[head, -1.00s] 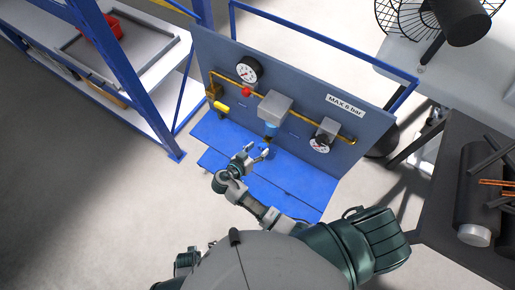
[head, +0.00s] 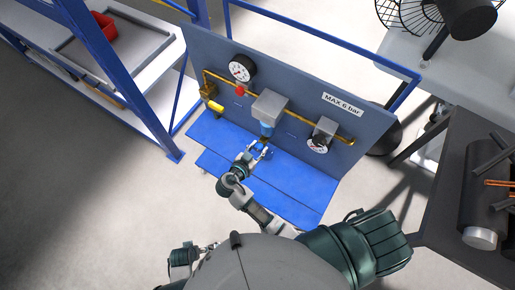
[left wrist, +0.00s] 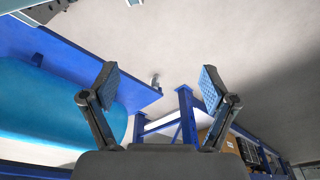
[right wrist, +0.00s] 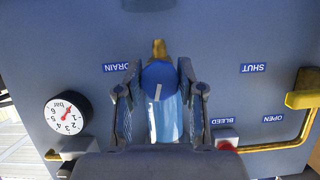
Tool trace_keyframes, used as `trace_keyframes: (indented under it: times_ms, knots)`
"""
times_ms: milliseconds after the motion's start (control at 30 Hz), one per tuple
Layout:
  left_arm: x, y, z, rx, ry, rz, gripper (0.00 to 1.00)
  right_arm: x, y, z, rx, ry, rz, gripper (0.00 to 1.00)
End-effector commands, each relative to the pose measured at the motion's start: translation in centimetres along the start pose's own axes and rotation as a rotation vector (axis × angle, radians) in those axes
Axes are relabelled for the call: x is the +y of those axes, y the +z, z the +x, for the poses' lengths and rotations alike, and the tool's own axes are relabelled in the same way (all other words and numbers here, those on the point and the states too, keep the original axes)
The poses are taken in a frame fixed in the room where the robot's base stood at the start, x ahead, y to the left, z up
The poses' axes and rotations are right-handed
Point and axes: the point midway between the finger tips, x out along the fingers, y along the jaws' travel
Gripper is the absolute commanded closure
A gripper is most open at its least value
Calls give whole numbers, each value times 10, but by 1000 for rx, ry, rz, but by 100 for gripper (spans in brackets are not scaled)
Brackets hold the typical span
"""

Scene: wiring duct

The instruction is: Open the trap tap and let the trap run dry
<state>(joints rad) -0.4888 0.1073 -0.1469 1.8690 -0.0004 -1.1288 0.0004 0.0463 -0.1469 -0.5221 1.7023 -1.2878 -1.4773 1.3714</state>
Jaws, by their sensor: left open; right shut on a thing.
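The grey water trap (head: 270,106) hangs on the panel, its translucent blue bowl (head: 267,129) pointing down; the bowl also shows in the right wrist view (right wrist: 168,118). Below the bowl is the round blue trap tap (right wrist: 158,75) with a white mark and a brass outlet (right wrist: 159,48). My right gripper (head: 260,148) is at the tap; in the right wrist view its fingers (right wrist: 159,82) are closed on both sides of it. Whether water stands in the bowl I cannot tell. My left gripper (left wrist: 157,75) is open and empty, away from the panel, low in the head view (head: 207,247).
The panel has a round gauge (head: 242,68), a yellow handle (head: 215,106), a red button (head: 239,90), a small regulator gauge (head: 317,142) and a brass pipe (head: 297,118). A blue tray (head: 290,183) lies below. Blue shelving (head: 128,80) stands left, a dark table (head: 450,225) right.

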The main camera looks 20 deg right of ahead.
Motion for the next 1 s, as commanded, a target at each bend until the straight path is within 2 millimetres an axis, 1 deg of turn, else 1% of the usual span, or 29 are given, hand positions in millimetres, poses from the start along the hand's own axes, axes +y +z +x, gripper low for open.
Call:
trace_keyframes:
  times_ms: [33,100,233,333,567,600,667,700,1000]
  knots:
    - [0,-3,-6,4,0,-1,14,2,6,0,-6,-10,28,97]
    - [-1,-6,-17,5,0,-2,14,2,6,0,-6,-23,63,97]
    - [-2,-10,-31,9,-1,-4,14,1,4,-1,-6,-39,101,97]
    - [-2,-11,-34,8,-1,-4,14,1,3,-2,-6,-45,111,97]
    - [-2,-11,-34,8,-1,-4,14,1,2,-2,-7,-46,110,97]
    - [-2,-11,-34,8,-1,-4,14,1,2,-2,-7,-45,110,55]
    - [-1,-11,-34,6,-1,-4,14,1,2,-2,-6,-45,110,40]
    - [-1,-11,-34,6,-1,-4,14,1,2,-2,-5,-44,110,36]
    - [-1,-12,-34,8,-2,-4,14,0,0,-1,-3,-44,110,36]
